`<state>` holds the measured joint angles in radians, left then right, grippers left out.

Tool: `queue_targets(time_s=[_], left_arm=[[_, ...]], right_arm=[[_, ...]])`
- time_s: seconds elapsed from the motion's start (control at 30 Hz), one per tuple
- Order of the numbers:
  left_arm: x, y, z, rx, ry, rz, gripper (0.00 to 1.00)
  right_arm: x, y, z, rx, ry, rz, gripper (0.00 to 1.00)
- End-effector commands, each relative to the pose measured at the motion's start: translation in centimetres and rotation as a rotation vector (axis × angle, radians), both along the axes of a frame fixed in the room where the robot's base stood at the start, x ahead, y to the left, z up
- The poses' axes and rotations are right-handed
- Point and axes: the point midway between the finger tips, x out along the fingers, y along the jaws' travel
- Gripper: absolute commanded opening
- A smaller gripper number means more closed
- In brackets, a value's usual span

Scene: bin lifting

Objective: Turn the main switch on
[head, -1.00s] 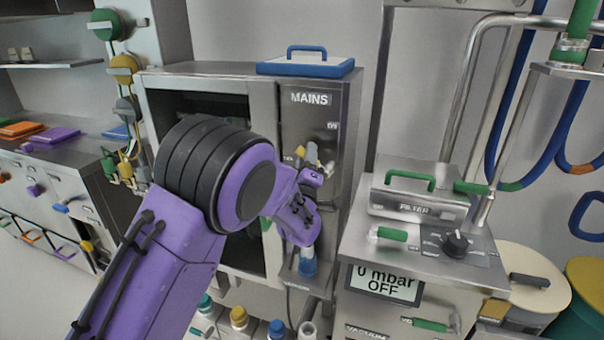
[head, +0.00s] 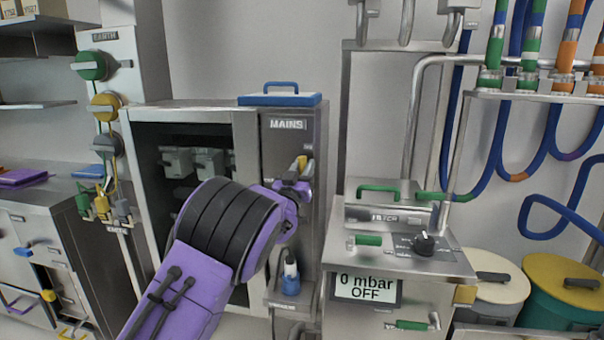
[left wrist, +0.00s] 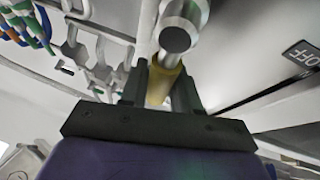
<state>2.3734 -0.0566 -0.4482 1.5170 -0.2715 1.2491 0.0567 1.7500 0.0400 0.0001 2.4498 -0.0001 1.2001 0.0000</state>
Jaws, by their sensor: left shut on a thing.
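The main switch handle (head: 299,165), yellow with a grey metal end, sits on the front of the grey cabinet under the MAINS label (head: 286,125). My left gripper (head: 292,187) is at this handle, with its purple wrist just below it. In the left wrist view the dark fingers of my left gripper (left wrist: 160,88) stand on both sides of the handle's yellow part (left wrist: 163,84), and the round metal end (left wrist: 176,38) sticks out beyond them. An OFF label (left wrist: 303,54) shows on the panel to the right there. My right gripper is not in view.
A blue-framed tray (head: 280,99) lies on the cabinet top. A filter unit (head: 388,210) with a 0 mbar OFF display (head: 367,287) stands to the right. Colored hoses hang beyond it.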

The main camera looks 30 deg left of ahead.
Motion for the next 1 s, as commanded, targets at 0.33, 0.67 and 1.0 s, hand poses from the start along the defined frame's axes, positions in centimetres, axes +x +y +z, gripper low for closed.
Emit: queue_targets(time_s=[0.33,0.67,1.0], left_arm=[[0.26,-0.67,-0.12,0.089,0.038,-0.001,0.00],[0.37,-0.89,-0.15,0.098,0.042,-0.003,0.00],[0.35,-0.85,-0.09,0.095,0.041,-0.003,0.52]], right_arm=[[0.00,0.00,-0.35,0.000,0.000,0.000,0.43],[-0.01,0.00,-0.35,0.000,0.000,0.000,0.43],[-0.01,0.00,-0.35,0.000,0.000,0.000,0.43]])
